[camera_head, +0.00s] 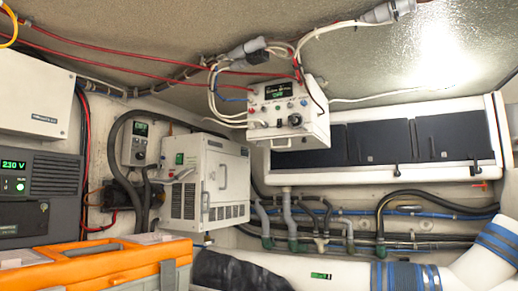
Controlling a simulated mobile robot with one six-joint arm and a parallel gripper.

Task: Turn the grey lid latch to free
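An orange case (95,262) fills the bottom left corner, cut off by the lower edge. A grey piece (176,274) sits on its right end, and it may be the grey lid latch. I cannot make out which way it is turned. A small grey lever (183,175) also shows at the left side of the white vented cabinet (222,180), and I cannot tell whether it is a latch. My gripper is not in view.
A white control box (287,112) hangs from the ceiling on cables. A white locker with dark panels (378,142) spans the back right, above hoses and pipes (340,240). A large white duct with blue bands (405,277) crosses the lower right. A 230 V unit (40,190) stands at left.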

